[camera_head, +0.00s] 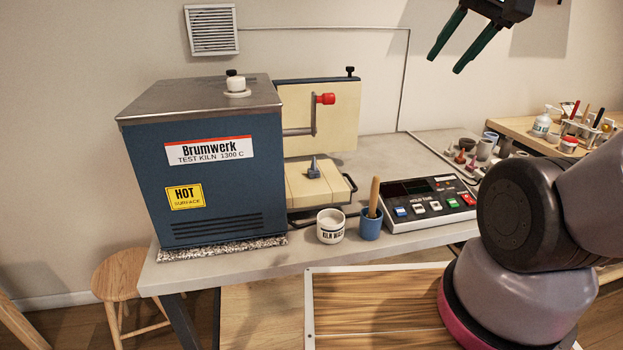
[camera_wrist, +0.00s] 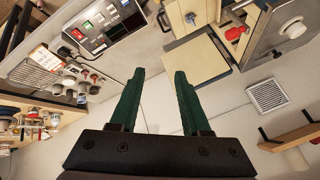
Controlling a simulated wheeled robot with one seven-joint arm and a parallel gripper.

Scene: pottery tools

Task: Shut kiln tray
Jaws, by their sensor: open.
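The blue kiln (camera_head: 220,165) with a grey metal top stands on the left of the table in the head view. Its cream-lined door (camera_head: 338,112) is open, with a red-knobbed lever (camera_head: 325,99) in front. The kiln tray (camera_head: 320,187), of cream slabs with a dark handle at its right end, sticks out of the kiln's right side. A small grey-blue piece (camera_head: 313,170) stands on it. My gripper (camera_head: 445,64) is open and empty, high above the table and apart from the tray. Its green fingers (camera_wrist: 157,75) show spread in the wrist view.
A white jar (camera_head: 331,226) and a blue cup (camera_head: 370,224) with a wooden-handled tool stand in front of the tray. A control box (camera_head: 427,203) with coloured buttons sits to the right. Small pots and tools stand farther right. A stool (camera_head: 135,280) is at lower left.

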